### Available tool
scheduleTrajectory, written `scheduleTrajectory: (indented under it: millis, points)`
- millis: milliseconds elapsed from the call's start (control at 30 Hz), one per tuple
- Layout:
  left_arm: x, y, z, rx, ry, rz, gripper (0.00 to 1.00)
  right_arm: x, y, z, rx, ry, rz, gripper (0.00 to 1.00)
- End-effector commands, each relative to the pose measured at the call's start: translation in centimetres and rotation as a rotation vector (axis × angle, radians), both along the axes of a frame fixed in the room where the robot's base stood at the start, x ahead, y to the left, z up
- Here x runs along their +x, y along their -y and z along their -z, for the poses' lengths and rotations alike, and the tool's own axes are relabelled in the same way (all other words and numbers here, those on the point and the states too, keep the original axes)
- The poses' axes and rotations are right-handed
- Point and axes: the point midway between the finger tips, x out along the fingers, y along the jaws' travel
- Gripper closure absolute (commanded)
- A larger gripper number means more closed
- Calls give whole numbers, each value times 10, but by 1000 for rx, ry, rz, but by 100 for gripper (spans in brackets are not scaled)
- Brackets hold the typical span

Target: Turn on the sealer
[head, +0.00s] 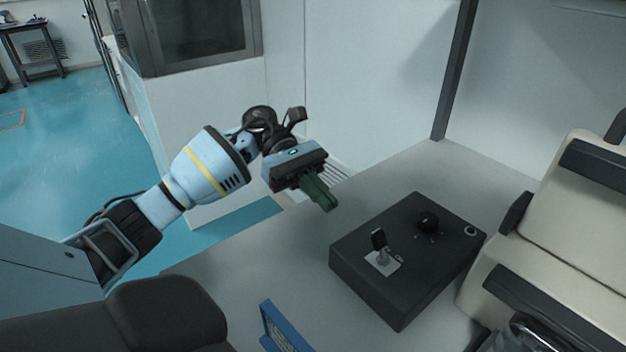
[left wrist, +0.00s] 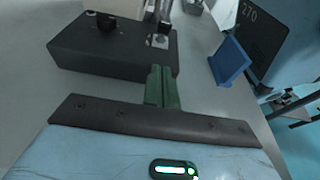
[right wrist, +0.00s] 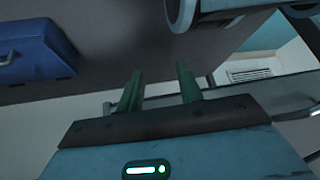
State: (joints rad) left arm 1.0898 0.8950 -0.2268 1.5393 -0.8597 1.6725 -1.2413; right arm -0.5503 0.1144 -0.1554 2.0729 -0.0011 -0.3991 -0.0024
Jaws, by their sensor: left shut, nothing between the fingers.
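A black control box (head: 365,285) lies on the grey table and carries an upright toggle switch (head: 378,241) on a pale plate, a round knob (head: 428,222) and a small ring-like part (head: 470,231). My left gripper (head: 327,203) is shut and empty, above the table just left of the box and apart from the switch. In the left wrist view the closed green fingers (left wrist: 162,88) point toward the box (left wrist: 105,60), with the switch plate (left wrist: 158,40) beyond their tips. My right gripper (right wrist: 160,84) shows only in its wrist view, fingers apart with nothing between them.
A cream machine with black trim (head: 560,225) stands close to the right of the box. A blue-framed item (head: 282,328) stands at the table's front; it also shows in the left wrist view (left wrist: 229,60). The table (head: 255,260) left of the box is clear. A blue case (right wrist: 35,52) shows in the right wrist view.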

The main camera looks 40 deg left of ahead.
Motion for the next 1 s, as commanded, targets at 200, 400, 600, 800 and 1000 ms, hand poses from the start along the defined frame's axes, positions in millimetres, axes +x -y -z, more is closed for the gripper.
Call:
scheduleTrajectory:
  millis: [200,400,600,800,1000]
  points:
    - [-6,40,9,0,1,3,100,1,0,-8,1,4,0,64]
    - [-9,66,-2,-1,4,2,100,3,0,-16,0,11,0,64]
    - [-11,78,-7,1,1,0,100,1,0,-17,-1,6,-1,64]
    - [-11,80,-7,1,-1,0,100,-2,0,-16,0,-1,2,64]
    - [-11,80,-8,1,-1,0,100,-2,-1,-16,1,0,4,64]
